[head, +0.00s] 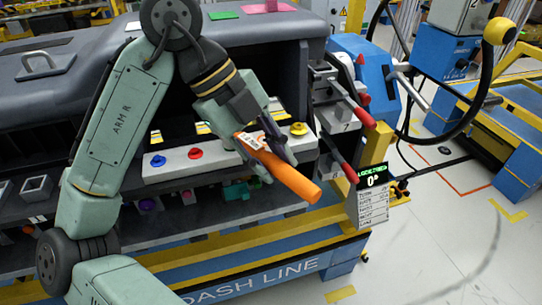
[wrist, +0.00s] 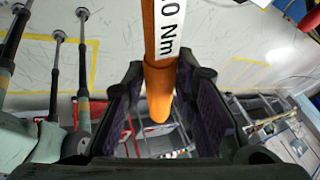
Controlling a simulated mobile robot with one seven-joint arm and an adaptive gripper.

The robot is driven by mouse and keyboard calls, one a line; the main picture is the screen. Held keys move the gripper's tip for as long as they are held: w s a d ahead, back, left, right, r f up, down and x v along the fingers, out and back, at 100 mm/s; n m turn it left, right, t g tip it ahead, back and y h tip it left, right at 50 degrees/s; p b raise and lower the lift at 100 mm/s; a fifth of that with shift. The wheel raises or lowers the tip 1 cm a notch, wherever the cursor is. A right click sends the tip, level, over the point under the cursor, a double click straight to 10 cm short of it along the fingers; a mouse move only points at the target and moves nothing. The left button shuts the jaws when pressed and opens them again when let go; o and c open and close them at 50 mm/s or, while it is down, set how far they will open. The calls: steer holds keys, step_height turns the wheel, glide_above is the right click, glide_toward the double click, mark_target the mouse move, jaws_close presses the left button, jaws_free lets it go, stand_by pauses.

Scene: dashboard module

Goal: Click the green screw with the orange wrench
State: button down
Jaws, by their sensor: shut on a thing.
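The orange wrench (head: 292,178) is held in my gripper (head: 268,148) in the head view, in front of a light grey bar. Its thick orange end points down and right. In the wrist view the orange wrench (wrist: 158,78), with a white "0 Nm" label, runs from the top edge down between the fingers of my gripper (wrist: 160,105). On the grey bar (head: 222,153) I see a blue screw (head: 157,161), a red screw (head: 195,153) and a yellow screw (head: 299,128). I cannot make out a green screw; my gripper and the wrench cover part of the bar.
Red-tipped levers (head: 345,165) and a display reading 0° (head: 372,178) stand right of the bar. A black steering wheel with a yellow knob (head: 498,31) is farther right. Small coloured parts lie on the shelf below the bar. The floor at right is mostly clear.

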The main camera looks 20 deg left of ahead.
steer(key=shift+s+a+m, duration=0.25)
steer(key=shift+s+m, duration=0.1)
steer(key=shift+m, duration=0.05)
stand_by(0.8)
steer(key=shift+w+d+n, duration=0.25)
steer(key=shift+w+n, duration=0.1)
steer(key=shift+n, duration=0.05)
steer(key=shift+r, duration=3.05)
